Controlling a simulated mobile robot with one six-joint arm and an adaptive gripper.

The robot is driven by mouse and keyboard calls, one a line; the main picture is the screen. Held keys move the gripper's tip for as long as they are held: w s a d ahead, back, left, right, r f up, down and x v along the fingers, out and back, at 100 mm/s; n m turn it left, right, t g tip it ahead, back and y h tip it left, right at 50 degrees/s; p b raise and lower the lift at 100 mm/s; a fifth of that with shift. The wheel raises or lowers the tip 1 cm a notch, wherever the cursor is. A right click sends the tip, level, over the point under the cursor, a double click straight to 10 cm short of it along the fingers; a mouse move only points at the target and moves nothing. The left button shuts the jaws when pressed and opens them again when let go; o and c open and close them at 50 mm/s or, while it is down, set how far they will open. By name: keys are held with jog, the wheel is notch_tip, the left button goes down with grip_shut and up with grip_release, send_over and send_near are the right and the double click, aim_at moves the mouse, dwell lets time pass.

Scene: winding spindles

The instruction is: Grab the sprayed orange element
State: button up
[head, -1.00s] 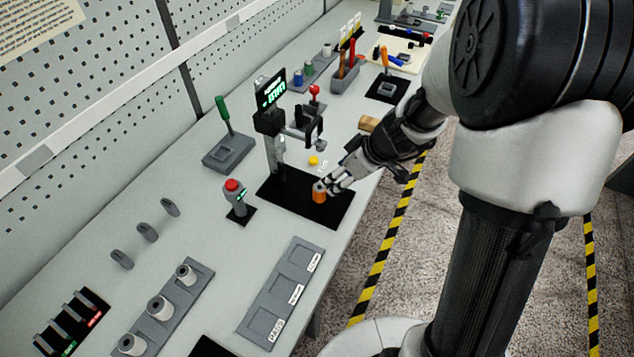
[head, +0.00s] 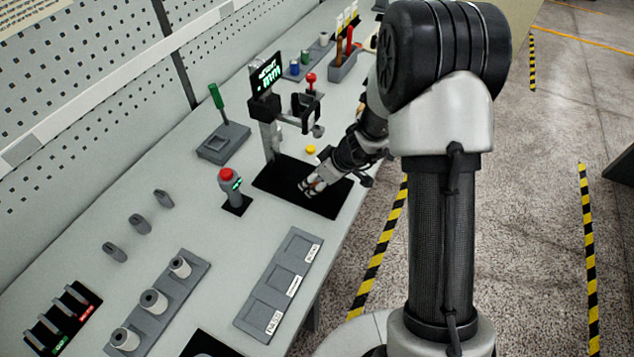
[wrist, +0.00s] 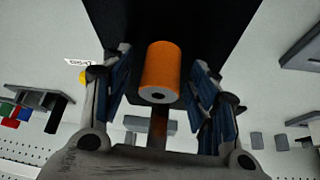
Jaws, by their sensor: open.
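The orange element is a small cylinder with a grey end and a dark centre hole. In the wrist view it (wrist: 162,72) lies between the two blue-padded fingers of my gripper (wrist: 161,82), with a visible gap on each side. My gripper is open. In the head view my gripper (head: 308,188) is low over the black mat (head: 272,180), and its fingers largely hide the element there.
A stand with a green-lit display (head: 267,76) rises behind the mat. A yellow button (head: 310,150) and a red-topped button post (head: 231,184) are close by. Grey spools (head: 153,301) stand front left. A grey tray (head: 279,285) lies in front.

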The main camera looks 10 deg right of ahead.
jog(key=shift+c, duration=0.3)
jog(key=c, duration=1.2)
jog(key=shift+r, duration=0.1)
